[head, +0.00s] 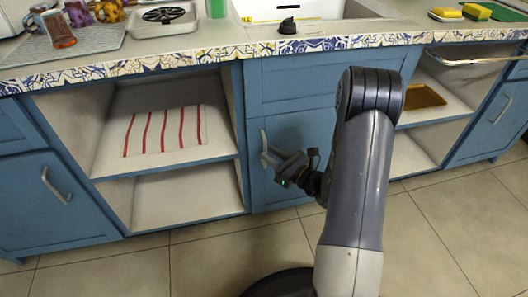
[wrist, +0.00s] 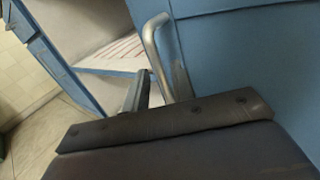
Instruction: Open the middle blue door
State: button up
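The middle blue door (head: 292,130) is below a blue drawer front and looks closed, flush with the cabinet. Its metal handle (head: 264,140) is near the door's left edge. In the wrist view the handle (wrist: 152,45) is a curved bar running down toward my fingers. My gripper (head: 271,159) is right at the lower part of the handle, in front of the door. In the wrist view one dark finger (wrist: 136,94) is just left of the bar. The gripper body hides the lower handle, so I cannot tell whether the fingers grip it.
Open shelves are left of the door, with a red-striped cloth (head: 166,130) on the upper one. Another blue door (head: 58,200) is at far left. Open shelves with a brown tray (head: 422,97) are at right. The tiled floor (head: 225,255) in front is clear.

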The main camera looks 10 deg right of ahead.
jog(key=shift+x, duration=1.45)
grip_shut()
